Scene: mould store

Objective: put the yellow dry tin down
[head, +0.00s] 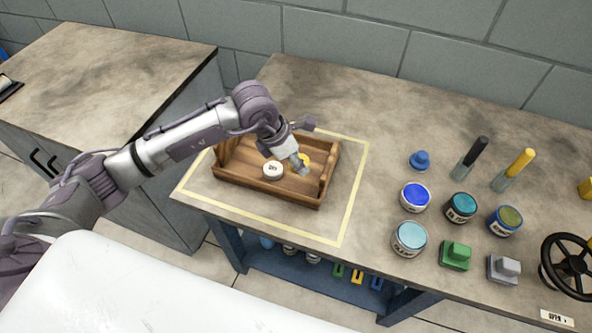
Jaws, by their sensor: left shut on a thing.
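My left gripper (300,166) reaches down into a wooden tray (265,194) and is shut on the yellow tin (306,158). Only a small part of the yellow tin shows, beside the fingers. I cannot tell whether it touches the tray floor. A white-lidded tin (272,170) with dark lettering sits in the tray just left of the gripper. My right gripper is not in view.
The tray stands inside a yellow outline (352,193) on the worktop. The worktop behind the tray is clear.

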